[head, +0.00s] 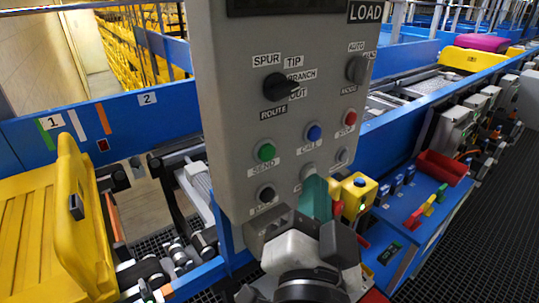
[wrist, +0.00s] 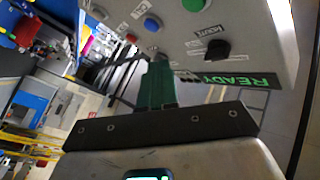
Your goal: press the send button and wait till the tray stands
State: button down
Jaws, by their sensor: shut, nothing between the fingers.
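The green send button (head: 266,152) is on the grey control panel (head: 225,130), above its SEND label. A green button also shows at the top of the wrist view (wrist: 193,4). My gripper (head: 316,194) is shut and empty, its green fingers (wrist: 158,84) pointing at the panel. In the head view its tip is right of and below the send button, close to a pale button; contact there cannot be told. A green READY text (wrist: 240,80) shows in the wrist view.
The panel also has a blue button (head: 314,132), a red button (head: 350,118) and a black ROUTE knob (head: 280,87). A yellow box (head: 359,193) with a button is right of the gripper. A yellow tray (head: 475,61) with a magenta case (head: 484,42) is far right.

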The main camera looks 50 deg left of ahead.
aim_at(267, 153)
jog(key=a+b, duration=0.2)
jog(key=a, duration=0.4)
jog(key=shift+w+a, duration=0.2)
jog(key=shift+a, duration=0.05)
jog(key=shift+a, duration=0.15)
dwell(1.8)
jog(key=shift+a+b, duration=0.3)
jog(key=shift+w+a+b, duration=0.1)
jog(key=shift+a+b, duration=0.2)
jog(key=shift+a, duration=0.2)
dwell(0.7)
dwell(0.4)
jog(key=shift+d, duration=0.95)
